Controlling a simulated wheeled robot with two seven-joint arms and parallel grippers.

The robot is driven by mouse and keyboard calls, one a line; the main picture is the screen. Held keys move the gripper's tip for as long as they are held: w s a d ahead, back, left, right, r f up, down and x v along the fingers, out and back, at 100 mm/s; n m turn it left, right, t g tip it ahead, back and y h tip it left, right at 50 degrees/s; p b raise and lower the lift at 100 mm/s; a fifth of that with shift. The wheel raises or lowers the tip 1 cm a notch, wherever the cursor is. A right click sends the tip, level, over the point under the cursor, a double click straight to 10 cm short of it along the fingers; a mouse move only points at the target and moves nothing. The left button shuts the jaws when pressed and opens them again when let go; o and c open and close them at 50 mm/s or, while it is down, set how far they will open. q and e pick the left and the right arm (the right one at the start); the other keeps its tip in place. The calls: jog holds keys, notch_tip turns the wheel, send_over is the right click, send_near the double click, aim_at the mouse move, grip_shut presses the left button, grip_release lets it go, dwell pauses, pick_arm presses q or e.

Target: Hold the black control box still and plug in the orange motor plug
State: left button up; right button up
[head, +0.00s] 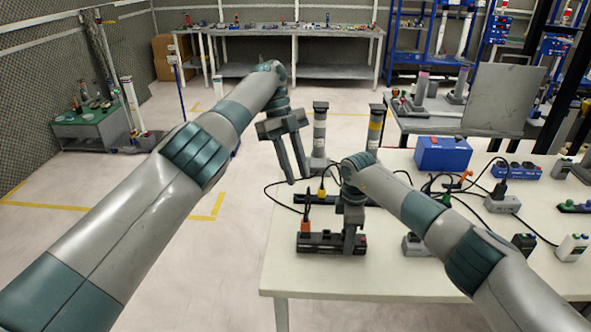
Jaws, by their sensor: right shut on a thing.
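The black control box (322,245) lies near the front left edge of the white table. My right gripper (351,247) points down and is shut on the box, right of its middle. The orange motor plug (305,227) stands upright at the left end of the box, with a dark cable at its top. I cannot tell how deep it sits. My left gripper (298,179) is open and empty, above and behind the plug, apart from it. My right gripper hides part of the box.
On the white table (330,282) are a blue box (442,153), a grey box with a black plug (502,203), a yellow plug (321,191) and loose black cables. Two dark-topped posts (319,130) stand behind the table. The table's front left corner is clear.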

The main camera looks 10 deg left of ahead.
jog(key=o, duration=1.3)
jog(key=shift+r, duration=0.15)
notch_tip(320, 180, up, 12)
jog(key=shift+f, duration=0.15)
